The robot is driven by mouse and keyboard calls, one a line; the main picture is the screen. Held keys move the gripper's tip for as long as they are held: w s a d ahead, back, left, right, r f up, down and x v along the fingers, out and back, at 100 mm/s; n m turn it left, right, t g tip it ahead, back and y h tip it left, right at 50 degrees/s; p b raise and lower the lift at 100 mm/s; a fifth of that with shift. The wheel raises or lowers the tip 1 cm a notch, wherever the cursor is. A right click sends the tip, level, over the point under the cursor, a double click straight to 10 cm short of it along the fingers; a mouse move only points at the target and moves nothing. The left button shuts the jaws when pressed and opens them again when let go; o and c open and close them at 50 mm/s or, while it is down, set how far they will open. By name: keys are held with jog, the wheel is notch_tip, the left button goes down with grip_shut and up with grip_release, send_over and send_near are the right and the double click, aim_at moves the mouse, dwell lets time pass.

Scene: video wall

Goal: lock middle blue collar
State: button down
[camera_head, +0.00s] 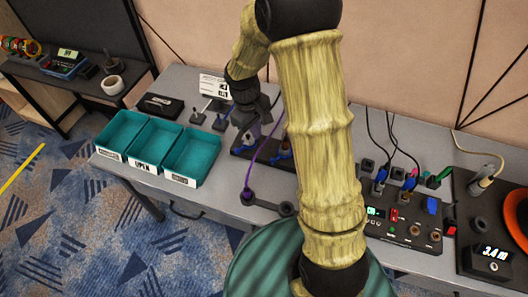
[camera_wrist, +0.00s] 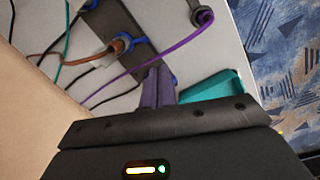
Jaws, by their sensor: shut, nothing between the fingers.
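A dark strip panel (camera_wrist: 118,18) bears several blue collars in the wrist view. One blue collar (camera_wrist: 128,41) sits around a brown plug (camera_wrist: 117,46). Another bit of blue (camera_wrist: 174,79) shows just beside my fingertips, partly hidden by them. My gripper (camera_wrist: 158,72) is shut and empty, its purple-grey fingers over the panel's near end. I cannot tell whether they touch a collar. Collar lock states are too small to tell.
A purple cable (camera_head: 250,168) runs past my fingers to a round dark end piece (camera_head: 247,197). Three teal bins (camera_head: 196,155) stand left of the panel. Black cables and a control box (camera_head: 402,228) are at right. A small white sign (camera_head: 214,85) stands behind.

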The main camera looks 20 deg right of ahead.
aim_at(280, 154)
jog(key=w+a+f+n+g+h+p, duration=0.1)
jog(key=w+a+f+n+h+p, duration=0.1)
jog(key=w+f, duration=0.5)
notch_tip(280, 154, down, 2)
jog(key=a+n, duration=0.1)
jog(key=n, duration=0.1)
jog(key=shift+w+f+n+g, duration=0.2)
jog(key=shift+f+n+g, duration=0.05)
jog(key=shift+n+g, duration=0.15)
jog(key=p+x, duration=0.2)
jog(key=x, duration=0.7)
jog(key=shift+s+d+f+p, duration=0.1)
jog(key=shift+p, duration=0.3)
jog(key=d+p, duration=0.1)
jog(key=s+d+p, duration=0.1)
jog(key=shift+s+d+f, duration=0.2)
jog(key=shift+s+d, duration=0.15)
jog(key=shift+d, duration=0.05)
jog(key=shift+s+d+f, duration=0.15)
jog(key=shift+s+d, duration=0.1)
jog(key=shift+d, duration=0.1)
